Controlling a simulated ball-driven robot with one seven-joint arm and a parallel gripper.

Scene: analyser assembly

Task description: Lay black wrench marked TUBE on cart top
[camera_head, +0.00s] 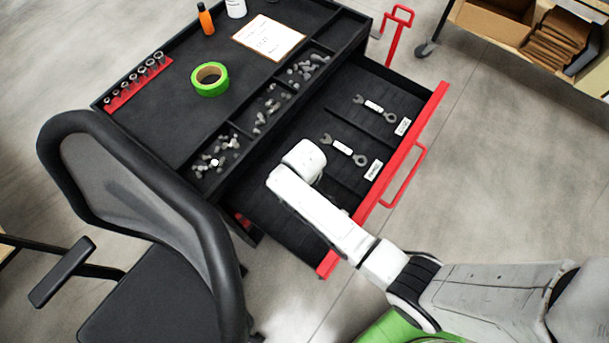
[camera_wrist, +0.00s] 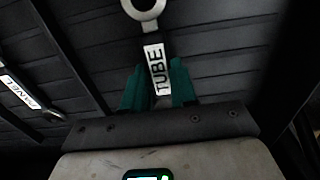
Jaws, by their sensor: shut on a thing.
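The wrench marked TUBE (camera_wrist: 155,68) shows in the wrist view with a metal ring end, a dark handle and a white label. My gripper (camera_wrist: 158,92) has green fingers and is shut on this wrench at the lower end of its label. The wrench is over or in a dark slatted drawer compartment; I cannot tell whether it touches the floor. In the head view my arm hides the wrench and the gripper. The cart top (camera_head: 160,108) is black, beside the open drawer, with clear surface left of the green tape.
The open drawer (camera_head: 432,105) has a red front and holds two other wrenches (camera_head: 343,148) (camera_head: 374,107). On the cart are green tape (camera_head: 210,80), a clipboard (camera_head: 268,37), red-railed sockets (camera_head: 137,80), an orange bottle (camera_head: 205,19) and bins of fittings (camera_head: 216,155). A chair (camera_head: 140,230) stands close.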

